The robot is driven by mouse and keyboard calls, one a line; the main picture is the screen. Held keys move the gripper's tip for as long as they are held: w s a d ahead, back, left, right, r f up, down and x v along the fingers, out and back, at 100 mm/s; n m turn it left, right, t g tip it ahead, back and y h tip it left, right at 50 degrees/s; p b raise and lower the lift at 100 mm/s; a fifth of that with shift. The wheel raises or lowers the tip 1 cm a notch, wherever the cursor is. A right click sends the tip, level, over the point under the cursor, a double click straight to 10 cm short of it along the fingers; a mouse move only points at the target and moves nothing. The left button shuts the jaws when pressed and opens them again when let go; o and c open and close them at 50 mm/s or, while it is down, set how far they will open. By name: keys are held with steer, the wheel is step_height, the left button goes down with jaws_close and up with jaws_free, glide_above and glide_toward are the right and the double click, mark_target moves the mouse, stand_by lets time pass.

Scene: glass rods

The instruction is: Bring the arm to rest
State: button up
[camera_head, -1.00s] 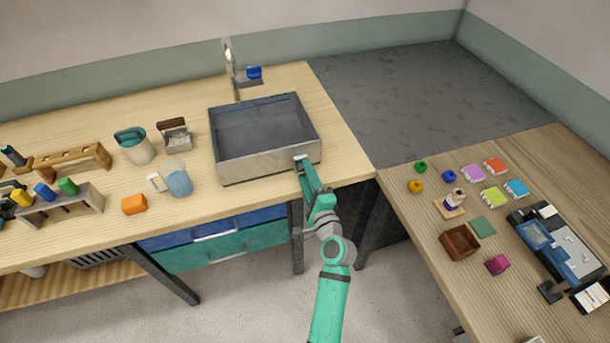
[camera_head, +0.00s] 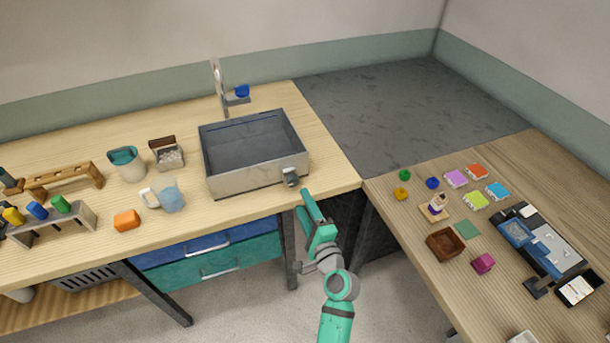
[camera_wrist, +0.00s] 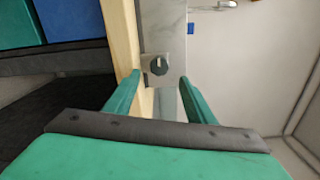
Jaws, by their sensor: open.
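My gripper (camera_head: 306,205) is at the front edge of the wooden bench, just in front of the sink's right corner. In the wrist view my gripper (camera_wrist: 160,88) shows two green fingers spread apart with nothing between them. Beyond the fingers, a dark round knob (camera_wrist: 159,66) sits on the sink's front face. The knob also shows in the head view (camera_head: 291,177), clear of the fingertips. My arm reaches up from the bottom of the head view.
The metal sink (camera_head: 262,177) stands on the bench with a faucet (camera_head: 219,88) behind it. A pitcher (camera_head: 171,197) and an orange block (camera_head: 127,220) are to the left. Blue and green drawers (camera_head: 212,264) are below. A second table (camera_head: 406,220) at right holds several small items.

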steer(key=s+f+n+g+h, duration=0.1)
steer(key=s+f+n+h, duration=0.1)
steer(key=s+f, duration=0.35)
steer(key=s+f+n+h, duration=0.1)
steer(key=s+f, duration=0.2)
steer(key=s, duration=0.6)
steer(key=s+f+n+g+h, duration=0.1)
steer(key=s+f+n+h, duration=0.1)
steer(key=s+f, duration=0.35)
steer(key=s+a+r+n, duration=0.1)
steer(key=s+r+n, duration=0.4)
steer(key=s, duration=0.7)
steer(key=s+a+r+n, duration=0.1)
steer(key=s+r+n, duration=0.5)
steer(key=s, duration=0.6)
steer(key=shift+r+n+h, duration=0.15)
steer(key=shift+n+h, duration=0.15)
steer(key=shift+h, duration=0.1)
